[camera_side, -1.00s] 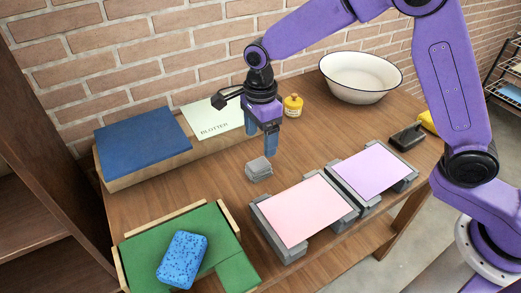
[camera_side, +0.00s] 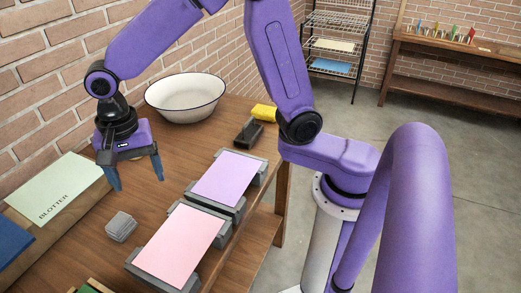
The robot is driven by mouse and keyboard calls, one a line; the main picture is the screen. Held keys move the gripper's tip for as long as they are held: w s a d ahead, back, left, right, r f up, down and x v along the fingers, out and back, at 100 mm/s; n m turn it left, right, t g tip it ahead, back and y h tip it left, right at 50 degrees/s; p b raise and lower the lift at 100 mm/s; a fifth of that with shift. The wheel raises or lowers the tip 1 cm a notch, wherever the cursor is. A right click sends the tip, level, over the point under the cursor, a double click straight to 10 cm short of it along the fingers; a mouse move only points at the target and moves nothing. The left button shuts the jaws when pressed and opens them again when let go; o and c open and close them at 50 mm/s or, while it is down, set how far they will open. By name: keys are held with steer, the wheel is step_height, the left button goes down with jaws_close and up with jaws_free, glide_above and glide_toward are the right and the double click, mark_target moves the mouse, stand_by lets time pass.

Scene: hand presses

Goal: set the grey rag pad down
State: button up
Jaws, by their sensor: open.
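The grey rag pad (camera_side: 121,227) is a small folded stack lying on the wooden table, left of the pink sheet and in front of the blotter. My gripper (camera_side: 139,188) is open and empty, with its blue fingers spread and pointing down. It hangs above the table, behind the pad and apart from it.
A pink sheet (camera_side: 180,243) and a lilac sheet (camera_side: 228,178) lie on grey presses. The blotter board (camera_side: 55,190) is at the left. A white basin (camera_side: 186,97), a dark block tool (camera_side: 249,134) and a yellow sponge (camera_side: 264,112) stand farther back. Table around the pad is bare.

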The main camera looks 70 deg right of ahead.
steer(key=s+d+n, duration=0.8)
steer(key=s+n, duration=0.2)
steer(key=s, duration=0.1)
steer(key=s+d+n, duration=0.8)
steer(key=s+n, duration=0.3)
steer(key=shift+d+r+n, duration=0.15)
steer(key=shift+r+n, duration=0.05)
steer(key=shift+n, duration=0.1)
